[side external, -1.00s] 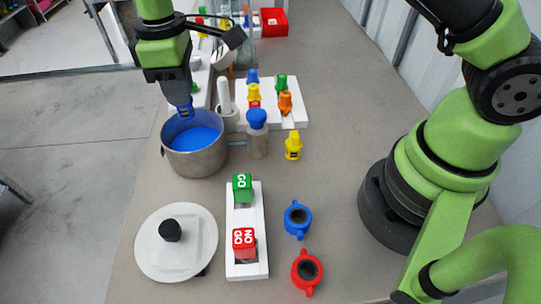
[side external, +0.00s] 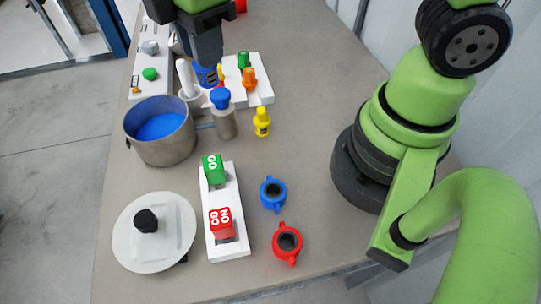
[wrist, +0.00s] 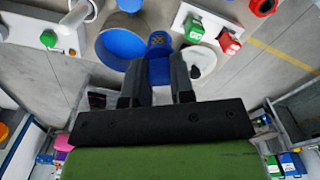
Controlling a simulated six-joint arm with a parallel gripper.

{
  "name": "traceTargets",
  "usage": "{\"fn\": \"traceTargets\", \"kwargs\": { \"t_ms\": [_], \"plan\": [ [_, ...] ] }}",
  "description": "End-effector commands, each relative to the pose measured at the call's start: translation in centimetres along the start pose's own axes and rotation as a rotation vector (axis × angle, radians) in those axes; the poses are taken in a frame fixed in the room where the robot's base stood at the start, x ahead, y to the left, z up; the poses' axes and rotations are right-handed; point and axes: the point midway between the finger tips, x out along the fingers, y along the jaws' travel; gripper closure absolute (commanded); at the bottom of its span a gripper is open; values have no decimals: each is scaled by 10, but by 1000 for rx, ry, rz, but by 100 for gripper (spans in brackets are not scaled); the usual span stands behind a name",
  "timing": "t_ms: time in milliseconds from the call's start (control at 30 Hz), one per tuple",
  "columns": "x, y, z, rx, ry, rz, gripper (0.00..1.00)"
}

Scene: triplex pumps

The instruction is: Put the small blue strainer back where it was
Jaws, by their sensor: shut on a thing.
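My gripper (side external: 207,66) is shut on the small blue strainer (side external: 207,76), which points down from the jaws. In the wrist view the strainer (wrist: 158,62) sits between the two fingers, its dark patterned tip outermost. In the side view it is at the left end of the white rack (side external: 262,96). I cannot tell whether it touches the rack. A green strainer (side external: 243,61) and an orange strainer (side external: 249,78) stand in the rack. A yellow piece shows partly beside my gripper. Another yellow strainer (side external: 262,123) stands on the table in front of the rack.
A metal pot (side external: 165,150) with blue liquid stands at left. A white pestle (side external: 185,78) and a blue-capped metal cylinder (side external: 224,122) stand close to the rack. Nearer are the GO/NO GO stand (side external: 226,240), a white lid (side external: 180,238), a blue ring (side external: 273,194) and a red ring (side external: 287,243).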

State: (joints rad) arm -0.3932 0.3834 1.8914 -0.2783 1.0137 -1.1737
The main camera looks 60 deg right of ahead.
Motion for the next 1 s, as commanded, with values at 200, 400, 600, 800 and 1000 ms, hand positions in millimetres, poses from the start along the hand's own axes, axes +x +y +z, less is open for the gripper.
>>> {"fn": "traceTargets", "kwargs": {
  "t_ms": [200,400,600,800,1000],
  "plan": [
    [4,-41,30,-154,4,-1,100],
    [8,-66,49,-247,6,-2,100],
    [30,-73,54,-273,3,-7,100],
    [55,-73,54,-272,2,-8,100],
    [72,-73,53,-271,3,-7,100]
  ]
}}
